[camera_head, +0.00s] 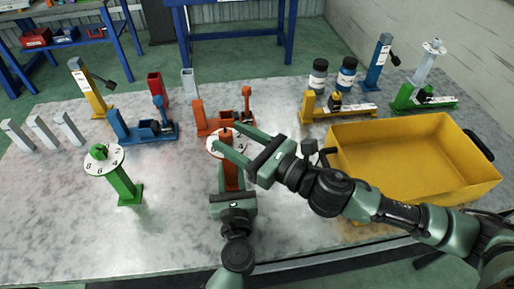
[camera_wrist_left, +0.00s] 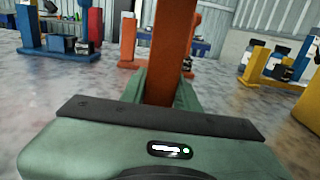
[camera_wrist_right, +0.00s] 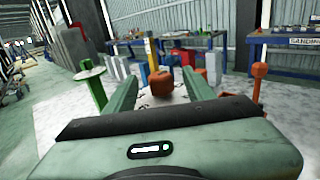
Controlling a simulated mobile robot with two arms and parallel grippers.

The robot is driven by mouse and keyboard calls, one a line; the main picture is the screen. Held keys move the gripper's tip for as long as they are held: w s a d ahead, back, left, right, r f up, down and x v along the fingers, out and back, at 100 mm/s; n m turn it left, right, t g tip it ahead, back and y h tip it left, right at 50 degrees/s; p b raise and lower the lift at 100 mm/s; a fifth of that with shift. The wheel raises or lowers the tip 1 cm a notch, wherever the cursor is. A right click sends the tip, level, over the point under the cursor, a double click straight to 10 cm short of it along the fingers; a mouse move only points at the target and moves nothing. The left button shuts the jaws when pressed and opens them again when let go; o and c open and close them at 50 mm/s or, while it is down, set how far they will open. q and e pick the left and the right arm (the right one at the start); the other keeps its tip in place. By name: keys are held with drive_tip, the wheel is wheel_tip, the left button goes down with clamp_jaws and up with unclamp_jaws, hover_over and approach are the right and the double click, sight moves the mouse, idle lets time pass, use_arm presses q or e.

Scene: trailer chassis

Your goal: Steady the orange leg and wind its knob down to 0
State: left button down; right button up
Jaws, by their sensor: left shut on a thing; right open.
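The orange leg (camera_head: 231,176) stands upright at the middle of the table, with a white numbered dial (camera_head: 213,146) and an orange knob (camera_head: 226,134) on top. My left gripper (camera_head: 229,188) is shut on the leg's post below the dial; the post (camera_wrist_left: 168,50) rises between its fingers in the left wrist view. My right gripper (camera_head: 231,140) is open at dial height, its fingers reaching either side of the knob. In the right wrist view the knob (camera_wrist_right: 161,83) sits between the open fingers, apart from both. The dial's reading is too small and partly covered.
A green leg with a numbered dial (camera_head: 104,160) stands at left. Blue (camera_head: 140,128) and orange (camera_head: 208,117) fixtures stand behind. The front left table is clear.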

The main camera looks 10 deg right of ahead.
drive_tip(key=v, duration=0.9)
drive_tip(key=shift+s+d, duration=0.15)
drive_tip(key=shift+r, duration=0.1)
use_arm(q)
drive_tip(key=c, duration=0.8)
unclamp_jaws()
drive_tip(key=shift+o, duration=0.2)
drive_tip(key=shift+s, duration=0.1)
drive_tip(key=shift+s+f+b, duration=0.1)
drive_tip(key=shift+s+b, duration=0.45)
drive_tip(key=shift+s, duration=3.4)
drive_tip(key=o, duration=0.6)
drive_tip(key=shift+c, duration=0.2)
use_arm(e)
drive_tip(key=shift+f, duration=0.6)
